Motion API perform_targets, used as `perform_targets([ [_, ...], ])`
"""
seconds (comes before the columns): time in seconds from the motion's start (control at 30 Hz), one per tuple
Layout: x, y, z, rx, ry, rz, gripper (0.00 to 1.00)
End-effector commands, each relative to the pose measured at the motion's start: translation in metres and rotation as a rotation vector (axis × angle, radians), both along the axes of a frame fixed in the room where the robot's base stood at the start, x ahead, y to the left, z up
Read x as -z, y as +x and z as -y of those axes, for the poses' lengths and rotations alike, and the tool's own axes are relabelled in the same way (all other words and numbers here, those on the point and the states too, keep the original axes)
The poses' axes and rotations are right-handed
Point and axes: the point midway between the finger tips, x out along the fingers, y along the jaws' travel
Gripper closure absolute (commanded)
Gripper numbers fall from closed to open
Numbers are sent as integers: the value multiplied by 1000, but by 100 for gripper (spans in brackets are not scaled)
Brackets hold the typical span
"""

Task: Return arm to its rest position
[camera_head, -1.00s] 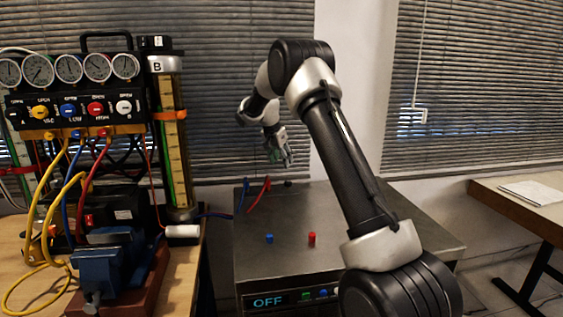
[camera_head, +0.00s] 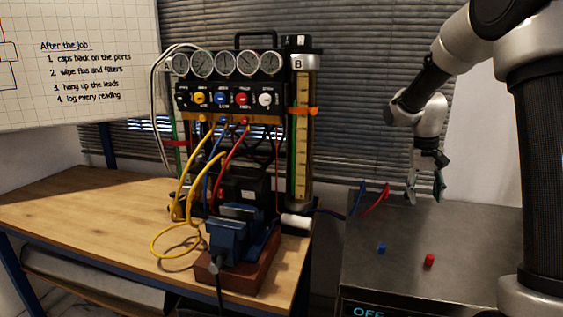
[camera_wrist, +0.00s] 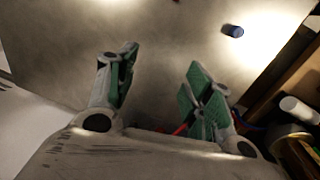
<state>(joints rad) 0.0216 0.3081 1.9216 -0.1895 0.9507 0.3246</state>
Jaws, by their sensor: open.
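My gripper (camera_head: 427,190) hangs at the end of my arm above the back of the grey metal unit (camera_head: 450,240) at the right. Its jaws are apart with nothing between them. In the wrist view my gripper (camera_wrist: 160,90) shows two green-padded fingers spread over the bare metal top. A blue cap (camera_head: 381,248) and a red cap (camera_head: 429,261) stand on the unit, in front of my gripper and apart from it. The blue cap also shows in the wrist view (camera_wrist: 233,31).
A wooden bench (camera_head: 110,215) at the left holds the gauge manifold (camera_head: 230,97), a cylinder marked B (camera_head: 301,140), a blue vise (camera_head: 235,235) and looped yellow hoses (camera_head: 172,240). Blue and red lead ends (camera_head: 376,198) rise near the unit's back left. A whiteboard (camera_head: 75,60) stands left.

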Motion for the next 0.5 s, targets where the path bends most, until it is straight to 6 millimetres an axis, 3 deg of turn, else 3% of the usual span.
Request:
perform_targets([
  [0.03,-15,-27,-5,-39,17,5,49],
  [0.2,-48,-121,-22,-170,77,31,49],
  [0.4,-67,-218,-38,-244,121,120,49],
  [0.5,-70,-254,-43,-242,131,185,49],
])
